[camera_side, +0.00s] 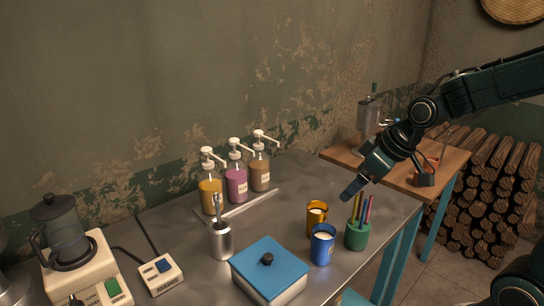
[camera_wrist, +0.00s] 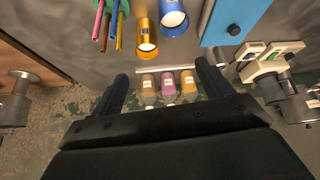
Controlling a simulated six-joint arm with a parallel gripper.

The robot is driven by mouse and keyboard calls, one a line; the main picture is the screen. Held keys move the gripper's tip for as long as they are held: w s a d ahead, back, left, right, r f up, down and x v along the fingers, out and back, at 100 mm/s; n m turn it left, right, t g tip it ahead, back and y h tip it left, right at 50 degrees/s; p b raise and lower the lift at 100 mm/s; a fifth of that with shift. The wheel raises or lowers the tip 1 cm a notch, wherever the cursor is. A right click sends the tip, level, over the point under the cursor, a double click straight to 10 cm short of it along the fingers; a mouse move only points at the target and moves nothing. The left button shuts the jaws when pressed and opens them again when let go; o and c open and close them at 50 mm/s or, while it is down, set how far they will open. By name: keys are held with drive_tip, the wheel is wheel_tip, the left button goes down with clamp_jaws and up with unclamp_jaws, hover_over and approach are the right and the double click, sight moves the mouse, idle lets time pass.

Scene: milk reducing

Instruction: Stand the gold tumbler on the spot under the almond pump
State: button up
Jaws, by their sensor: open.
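The gold tumbler (camera_side: 317,220) stands upright on the metal table, just behind the blue tumbler (camera_side: 322,246), with something white inside. It also shows in the wrist view (camera_wrist: 146,38). Three pump bottles stand by the wall: amber (camera_side: 209,196), magenta (camera_side: 236,184) and tan-brown (camera_side: 260,174). Their labels are too small to read, so I cannot tell which is almond. A pale strip (camera_side: 250,205) runs along their front. My gripper (camera_side: 352,190) is open and empty, above the table to the right of the gold tumbler. In the wrist view its fingers (camera_wrist: 162,71) are spread apart.
A green pen cup (camera_side: 357,236) stands right of the tumblers, below my gripper. A blue-lidded box (camera_side: 268,268) and a metal utensil pot (camera_side: 220,240) are to the left. A grinder (camera_side: 66,240) stands far left. The table between pumps and gold tumbler is clear.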

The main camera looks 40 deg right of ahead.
drive_tip(key=w+d+f, duration=0.3)
drive_tip(key=w+f, duration=0.2)
drive_tip(key=shift+w+d, duration=0.25)
drive_tip(key=shift+d, duration=0.05)
approach(314, 211)
drive_tip(key=shift+w+a+f, duration=0.15)
drive_tip(key=shift+a+f, duration=0.1)
drive_tip(key=shift+f, duration=0.25)
drive_tip(key=shift+w+a+f, duration=0.2)
drive_tip(key=shift+a+f, duration=0.05)
drive_tip(key=shift+f, duration=0.3)
drive_tip(key=shift+w+a+f, duration=0.15)
drive_tip(key=shift+a+f, duration=0.15)
drive_tip(key=shift+f, duration=0.2)
drive_tip(key=shift+f, duration=0.1)
drive_tip(key=shift+x, duration=2.55)
drive_tip(key=shift+w, duration=0.15)
drive_tip(key=c, duration=1.3)
drive_tip(key=shift+r, duration=0.25)
wheel_tip(314, 211, up, 20)
